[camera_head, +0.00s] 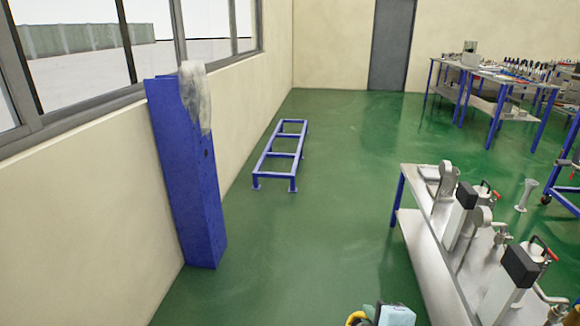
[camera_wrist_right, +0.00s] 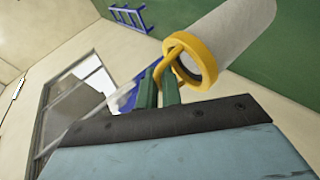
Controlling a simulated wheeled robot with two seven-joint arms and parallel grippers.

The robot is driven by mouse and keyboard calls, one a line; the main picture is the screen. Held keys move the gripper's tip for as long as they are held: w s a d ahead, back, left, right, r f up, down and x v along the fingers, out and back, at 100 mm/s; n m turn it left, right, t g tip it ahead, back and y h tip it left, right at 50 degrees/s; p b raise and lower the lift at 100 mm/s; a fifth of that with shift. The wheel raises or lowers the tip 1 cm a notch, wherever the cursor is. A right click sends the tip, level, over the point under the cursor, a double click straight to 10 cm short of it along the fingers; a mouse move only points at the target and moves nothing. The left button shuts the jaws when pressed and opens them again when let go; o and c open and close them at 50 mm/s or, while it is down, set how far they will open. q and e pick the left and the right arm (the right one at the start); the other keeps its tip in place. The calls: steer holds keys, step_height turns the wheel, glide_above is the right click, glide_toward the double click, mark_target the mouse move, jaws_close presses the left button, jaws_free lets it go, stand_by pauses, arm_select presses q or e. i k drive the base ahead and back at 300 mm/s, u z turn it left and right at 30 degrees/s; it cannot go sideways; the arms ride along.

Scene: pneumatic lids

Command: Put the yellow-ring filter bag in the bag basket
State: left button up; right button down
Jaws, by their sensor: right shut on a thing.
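The yellow-ring filter bag is a whitish cylinder with a yellow ring at its near end and shows in the right wrist view (camera_wrist_right: 232,38). My right gripper (camera_wrist_right: 160,84) is shut on the yellow ring's edge with its green fingers, and the bag points away to the upper right. In the head view only a piece of the yellow ring (camera_head: 356,318) shows at the bottom edge, beside my right gripper (camera_head: 378,312); the rest is cut off. My left gripper is not in view. I cannot make out a bag basket in either view.
A tall blue post (camera_head: 185,180) with a translucent cover stands by the left wall. A low blue frame (camera_head: 281,155) lies on the green floor. A metal bench (camera_head: 430,265) with several housings stands at the right. The floor between is clear.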

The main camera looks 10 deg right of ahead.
mark_target(445, 192)
steer(key=u, duration=0.1)
steer(key=i, duration=1.75)
steer(key=z, duration=0.55)
steer(key=i, duration=1.6)
steer(key=z, duration=1.4)
steer(key=i, duration=0.75)
steer(key=z, duration=0.5)
